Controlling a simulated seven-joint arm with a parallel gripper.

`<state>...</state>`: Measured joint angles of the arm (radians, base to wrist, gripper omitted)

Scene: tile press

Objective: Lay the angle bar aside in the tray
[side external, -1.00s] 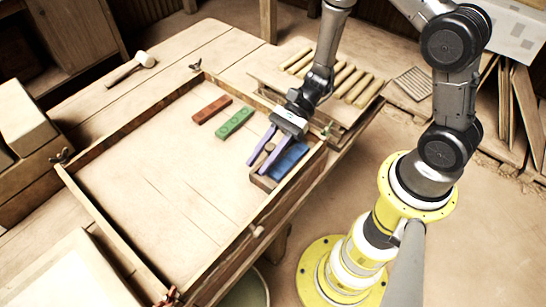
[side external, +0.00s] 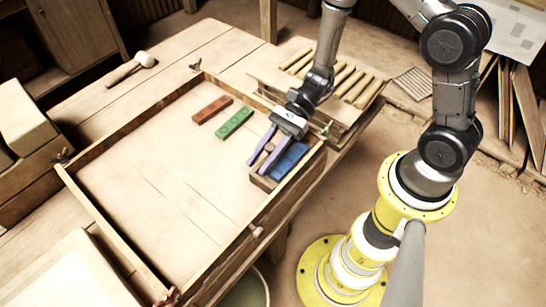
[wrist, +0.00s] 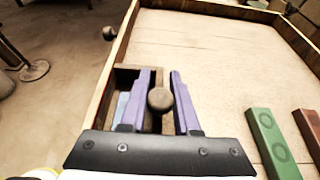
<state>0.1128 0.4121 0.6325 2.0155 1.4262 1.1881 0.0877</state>
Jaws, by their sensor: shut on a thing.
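A brown wooden angle bar (wrist: 152,76) with a round knob (wrist: 160,99) lies in the near corner of a large wood-framed bed (side external: 145,185). It also shows in the side view (side external: 262,181), partly hidden by my fingers. A blue tile (side external: 290,160) lies against it inside the corner; the wrist view shows only a strip of it (wrist: 121,108). My gripper (side external: 257,167), with two purple fingers, reaches down over the bar and is shut on its knob, which sits between the fingers in the wrist view. I cannot tell which container is the tray.
A green tile (side external: 235,122) and a red tile (side external: 212,109) lie farther along the bed. Raised wooden rails edge it. A slatted rack (side external: 350,85) stands behind, a mallet (side external: 144,59) lies at the back left, and a pale panel (side external: 70,280) is at front left. The bed's middle is clear.

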